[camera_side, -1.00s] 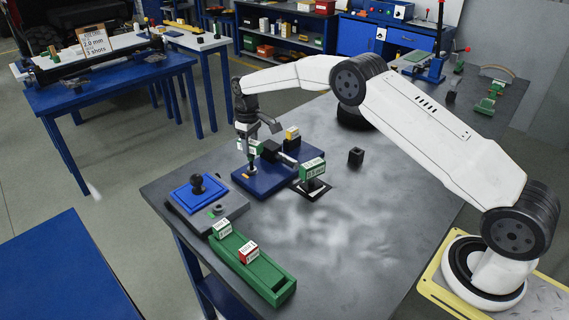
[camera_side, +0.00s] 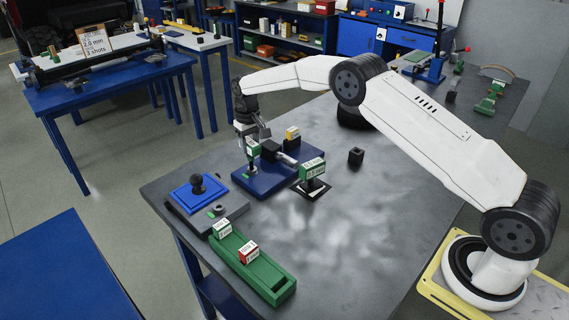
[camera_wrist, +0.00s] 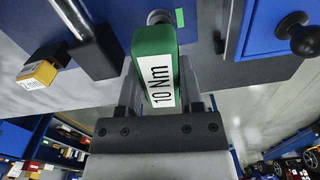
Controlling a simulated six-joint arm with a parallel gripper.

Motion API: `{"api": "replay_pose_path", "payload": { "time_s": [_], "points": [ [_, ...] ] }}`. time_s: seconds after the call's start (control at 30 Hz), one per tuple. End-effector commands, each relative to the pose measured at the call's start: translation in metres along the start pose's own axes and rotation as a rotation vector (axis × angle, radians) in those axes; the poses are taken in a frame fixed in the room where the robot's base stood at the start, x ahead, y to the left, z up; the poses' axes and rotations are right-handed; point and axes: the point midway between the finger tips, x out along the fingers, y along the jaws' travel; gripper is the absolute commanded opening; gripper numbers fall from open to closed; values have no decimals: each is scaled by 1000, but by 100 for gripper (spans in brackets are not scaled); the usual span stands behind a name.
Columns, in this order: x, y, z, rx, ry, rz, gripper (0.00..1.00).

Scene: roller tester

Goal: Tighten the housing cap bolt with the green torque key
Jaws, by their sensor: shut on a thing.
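My gripper (camera_side: 252,139) is shut on the green torque key (camera_side: 252,152), above the left end of the blue fixture base (camera_side: 262,187). In the wrist view the key (camera_wrist: 155,52) sits between my fingers (camera_wrist: 157,95), with a white label reading "10 Nm". Its shank points down at the blue base, and a round metal piece (camera_wrist: 159,17) shows at its far end. The housing cap bolt is hidden under the key; I cannot tell whether the tip is seated on it. A black block (camera_side: 271,150) and a metal shaft (camera_side: 289,159) are beside the key on the base.
A yellow labelled block (camera_side: 292,133) stands at the base's back. A green labelled piece (camera_side: 313,169) stands on a dark pad to the right. A green tray (camera_side: 270,283) holds a green-white block (camera_side: 222,229) and a red block (camera_side: 249,252). A black-knobbed blue plate (camera_side: 190,200) lies left.

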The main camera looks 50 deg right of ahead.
Motion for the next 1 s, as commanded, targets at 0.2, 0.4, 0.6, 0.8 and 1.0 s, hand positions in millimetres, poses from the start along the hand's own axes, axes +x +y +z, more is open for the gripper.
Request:
{"api": "replay_pose_path", "payload": {
  "time_s": [0.2,0.4,0.6,0.8,1.0],
  "points": [
    [2,0,0,1,0,0,0],
    [2,0,0,-28,-1,0,0],
    [2,0,0,-28,-1,0,0],
    [-1,0,0,-29,-2,0,0],
    [-6,0,0,-29,-1,0,0]
  ]
}}
